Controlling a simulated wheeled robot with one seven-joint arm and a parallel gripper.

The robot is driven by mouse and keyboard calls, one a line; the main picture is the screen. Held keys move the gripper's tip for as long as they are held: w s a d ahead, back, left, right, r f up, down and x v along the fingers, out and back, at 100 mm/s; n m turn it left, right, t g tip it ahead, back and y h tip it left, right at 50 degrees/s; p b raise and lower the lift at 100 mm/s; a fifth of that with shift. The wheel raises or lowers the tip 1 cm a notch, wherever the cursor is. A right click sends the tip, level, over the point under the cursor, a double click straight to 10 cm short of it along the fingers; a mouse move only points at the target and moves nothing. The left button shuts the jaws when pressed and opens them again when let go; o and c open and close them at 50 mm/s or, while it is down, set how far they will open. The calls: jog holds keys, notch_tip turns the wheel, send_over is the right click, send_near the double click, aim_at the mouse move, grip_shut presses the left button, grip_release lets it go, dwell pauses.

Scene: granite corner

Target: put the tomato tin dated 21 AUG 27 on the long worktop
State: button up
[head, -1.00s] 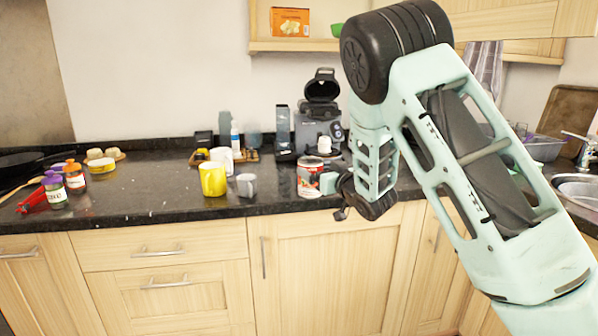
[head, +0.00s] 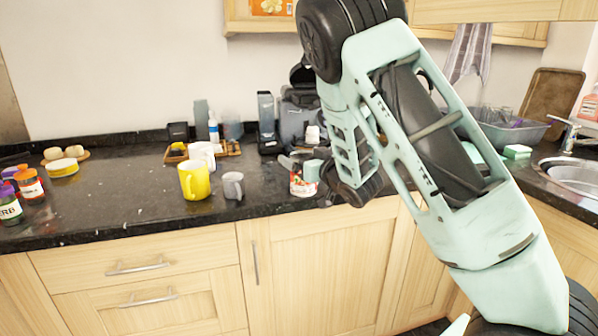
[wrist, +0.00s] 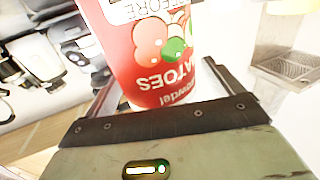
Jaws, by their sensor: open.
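A red and white tomato tin (head: 303,187) shows in the head view near the front edge of the long dark worktop (head: 130,205), and seems to stand on it. My gripper (head: 305,165) is at the tin, partly hiding it. In the wrist view the tin (wrist: 155,55) is large and upside down, with tomatoes pictured and a white label reading "BEFORE" cut off at the top edge. No date is readable. The open fingers of my gripper (wrist: 165,85) lie to either side of the tin; I cannot tell whether either touches it.
A grey mug (head: 232,186) and a yellow mug (head: 193,180) stand left of the tin. A coffee machine (head: 297,120) stands behind it. Jars (head: 28,185) are at far left, the sink (head: 572,178) at far right. The worktop between jars and yellow mug is mostly clear.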

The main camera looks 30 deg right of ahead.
jog(key=shift+r, duration=0.1)
jog(key=c, duration=1.5)
